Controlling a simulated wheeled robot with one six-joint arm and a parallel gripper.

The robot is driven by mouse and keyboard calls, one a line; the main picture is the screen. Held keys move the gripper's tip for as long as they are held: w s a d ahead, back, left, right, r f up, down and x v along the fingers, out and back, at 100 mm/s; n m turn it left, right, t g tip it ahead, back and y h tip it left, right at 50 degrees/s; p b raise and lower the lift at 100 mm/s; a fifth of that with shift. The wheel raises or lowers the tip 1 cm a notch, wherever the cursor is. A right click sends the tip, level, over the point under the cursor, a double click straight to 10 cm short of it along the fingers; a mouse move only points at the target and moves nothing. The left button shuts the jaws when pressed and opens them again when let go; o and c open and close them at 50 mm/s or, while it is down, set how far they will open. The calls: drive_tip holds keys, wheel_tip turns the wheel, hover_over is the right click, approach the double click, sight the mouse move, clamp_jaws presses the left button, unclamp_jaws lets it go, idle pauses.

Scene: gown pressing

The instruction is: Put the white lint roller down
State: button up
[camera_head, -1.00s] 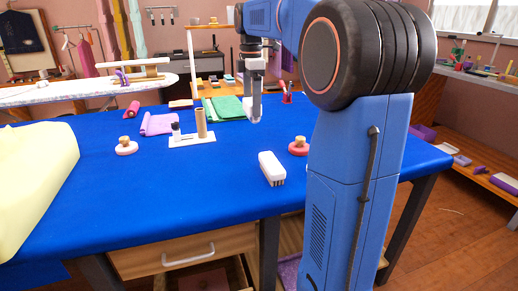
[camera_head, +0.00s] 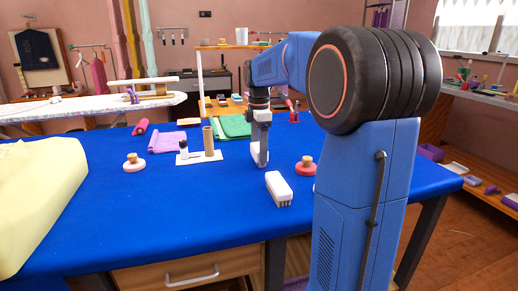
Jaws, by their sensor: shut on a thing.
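My gripper (camera_head: 263,150) is over the middle of the blue table (camera_head: 115,215), pointing down and shut on the white lint roller (camera_head: 255,156). Only a little of the roller shows around the fingertips; the rest is hidden. It is low, close to the tabletop, but I cannot tell whether it touches.
A white brush (camera_head: 279,188) lies in front of my gripper. A red knobbed disc (camera_head: 306,167) is to the right. A white tray (camera_head: 189,160) with a brown tube (camera_head: 208,142) is to the left. Green cloth (camera_head: 235,126) lies behind. Bare blue cloth lies front left.

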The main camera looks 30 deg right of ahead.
drive_tip(key=shift+f, duration=0.1)
drive_tip(key=o, duration=1.1)
wheel_tip(320, 180, up, 12)
idle(0.4)
